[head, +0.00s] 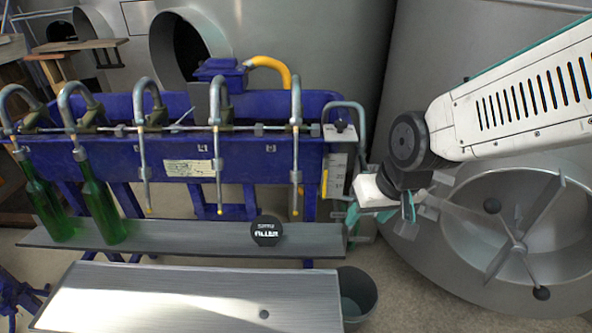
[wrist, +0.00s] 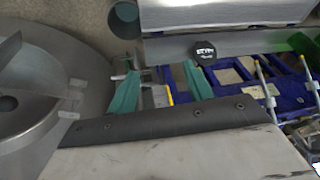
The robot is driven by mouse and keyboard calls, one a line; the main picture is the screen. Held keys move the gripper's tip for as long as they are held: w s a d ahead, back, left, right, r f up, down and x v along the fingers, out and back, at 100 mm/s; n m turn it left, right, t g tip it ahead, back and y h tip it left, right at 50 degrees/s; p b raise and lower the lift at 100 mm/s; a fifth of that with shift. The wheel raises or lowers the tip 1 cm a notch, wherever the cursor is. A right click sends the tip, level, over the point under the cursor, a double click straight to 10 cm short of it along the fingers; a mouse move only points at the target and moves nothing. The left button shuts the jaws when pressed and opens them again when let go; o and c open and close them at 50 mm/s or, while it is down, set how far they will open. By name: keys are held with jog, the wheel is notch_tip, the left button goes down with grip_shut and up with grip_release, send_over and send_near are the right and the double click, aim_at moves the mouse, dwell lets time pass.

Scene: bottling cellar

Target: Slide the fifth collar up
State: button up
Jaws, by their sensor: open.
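The blue filler (head: 255,160) carries a row of bent grey spouts. The fifth spout (head: 295,110), at the right end counting from the left, hangs straight down with a yellow tip. Its small grey collar (head: 296,176) sits low on the tube, with no bottle under it.
Green bottles (head: 98,205) stand under the first two spouts on a grey shelf (head: 185,238). A round black sign (head: 266,230) stands near the fifth spout. A level gauge (head: 337,172) lies between that spout and my gripper. A bucket (head: 357,295) is below.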

aim_at(296, 177)
jog(key=w+a+f+t, duration=0.2)
jog(key=w+a+t, duration=0.2)
jog(key=t, duration=0.1)
jog(key=w+a+f+t+y, duration=0.1)
jog(key=w+a+f+t, duration=0.1)
jog(key=w+a+t, duration=0.2)
jog(key=w+a+f+m+t, duration=0.1)
jog(key=w+a+f+t, duration=0.1)
jog(key=w+a+t, duration=0.2)
jog(key=shift+w+a+t, duration=0.3)
jog(key=shift+w+t, duration=0.45)
jog(key=shift+t, duration=0.15)
jog(key=w, duration=0.2)
jog(key=w+a, duration=0.1)
jog(key=w, duration=0.4)
jog(key=shift+w+a+r, duration=0.1)
jog(key=shift+w+a, duration=0.05)
jog(key=shift+w, duration=0.05)
